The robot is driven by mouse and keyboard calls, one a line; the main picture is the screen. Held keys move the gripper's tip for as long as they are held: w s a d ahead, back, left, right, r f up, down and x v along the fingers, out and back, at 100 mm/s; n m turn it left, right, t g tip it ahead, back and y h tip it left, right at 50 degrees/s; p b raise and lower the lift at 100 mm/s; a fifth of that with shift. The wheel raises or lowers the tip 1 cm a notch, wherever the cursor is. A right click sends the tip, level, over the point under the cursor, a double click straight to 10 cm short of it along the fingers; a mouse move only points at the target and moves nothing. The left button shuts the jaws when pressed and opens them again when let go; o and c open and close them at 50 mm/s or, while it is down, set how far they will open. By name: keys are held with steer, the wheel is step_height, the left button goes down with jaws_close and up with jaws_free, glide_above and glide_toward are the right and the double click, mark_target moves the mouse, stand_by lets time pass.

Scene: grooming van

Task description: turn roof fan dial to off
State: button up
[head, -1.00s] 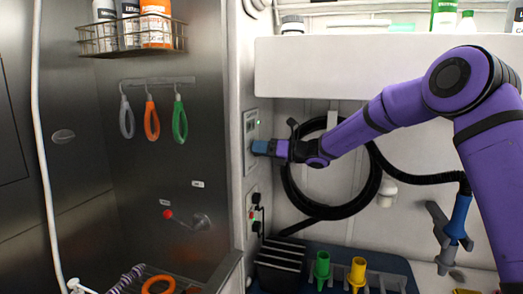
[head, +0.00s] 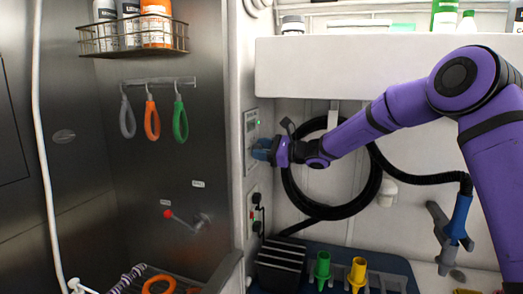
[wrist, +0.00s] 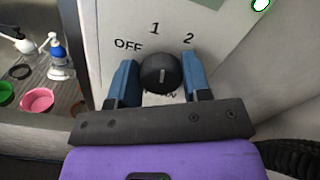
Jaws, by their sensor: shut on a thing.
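Lettering below the knob is mostly hidden. My gripper (wrist: 160,82) is shut on the dial, one blue finger at each side. In the head view, my gripper (head: 262,149) is at the wall panel (head: 251,128), and its fingers hide the dial.
A coiled black hose (head: 288,190) hangs right behind my wrist. A white overhead cabinet (head: 350,66) is above my forearm. Cables and a socket (head: 254,212) are below the panel. Colored loops (head: 180,122) hang on the steel wall to the left.

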steer(key=n, duration=1.2)
steer(key=shift+s+f, duration=0.15)
steer(key=shift+f, duration=0.2)
steer(key=shift+n, duration=0.3)
steer(key=o, duration=0.9)
steer(key=v, duration=1)
steer(key=shift+s+d, duration=0.1)
steer(key=shift+d, duration=0.3)
